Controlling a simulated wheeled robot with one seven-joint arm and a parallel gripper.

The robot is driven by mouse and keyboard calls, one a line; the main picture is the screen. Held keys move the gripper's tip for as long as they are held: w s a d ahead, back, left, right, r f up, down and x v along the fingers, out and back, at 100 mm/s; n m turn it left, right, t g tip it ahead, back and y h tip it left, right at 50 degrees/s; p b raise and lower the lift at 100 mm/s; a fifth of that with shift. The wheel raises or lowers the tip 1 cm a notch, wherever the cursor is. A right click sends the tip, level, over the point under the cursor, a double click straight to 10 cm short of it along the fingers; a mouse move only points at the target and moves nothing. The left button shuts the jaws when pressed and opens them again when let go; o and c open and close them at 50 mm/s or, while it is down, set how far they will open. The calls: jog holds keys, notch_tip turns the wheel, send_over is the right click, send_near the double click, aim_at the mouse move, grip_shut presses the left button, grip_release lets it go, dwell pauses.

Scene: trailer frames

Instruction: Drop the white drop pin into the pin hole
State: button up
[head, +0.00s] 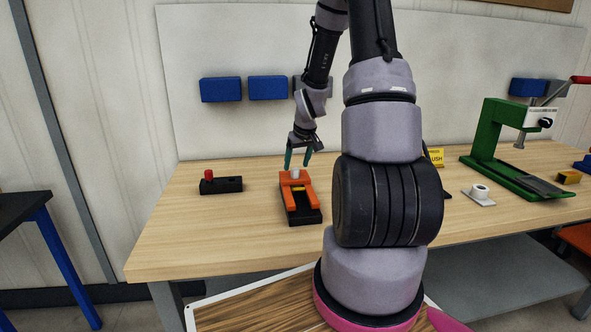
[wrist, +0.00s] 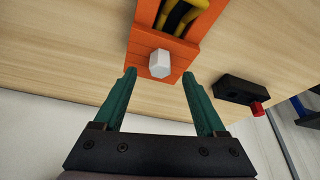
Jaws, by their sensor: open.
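A white drop pin (head: 295,174) stands at the far end of an orange fixture (head: 307,187) on the wooden bench. In the wrist view the white pin (wrist: 159,63) shows on the orange block (wrist: 150,45), in line with the gap between my fingertips. My gripper (head: 298,164) has two teal fingers spread apart and points down just above the pin. In the wrist view my gripper (wrist: 159,75) is open, with a fingertip to each side of the pin and nothing held. I cannot make out the pin hole, nor whether the pin sits in it.
A black block with a red knob (head: 220,184) lies left of the fixture. A green press (head: 495,150) and a white roll on a plate (head: 480,194) are on the right. Blue bins (head: 220,90) hang on the back panel. Bare bench top (head: 200,235) lies at front left.

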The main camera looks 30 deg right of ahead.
jog(key=v, duration=0.7)
jog(key=shift+r, duration=0.1)
jog(key=s+a+r+m+t, duration=0.1)
jog(key=s+a+r, duration=0.3)
jog(key=r, duration=0.3)
jog(key=s+a+r+m, duration=0.1)
jog(key=s+a+r, duration=0.3)
jog(key=r, duration=0.3)
jog(key=s+a+r+m+y, duration=0.1)
jog(key=s+a+r, duration=0.2)
jog(key=s, duration=0.4)
jog(key=s+a+r+m+t+y, duration=0.1)
jog(key=s+a+r, duration=0.3)
jog(key=s+r, duration=0.2)
jog(key=shift+s+a+t, duration=0.25)
jog(key=shift+s+t, duration=0.05)
jog(key=shift+s, duration=0.75)
dwell(0.4)
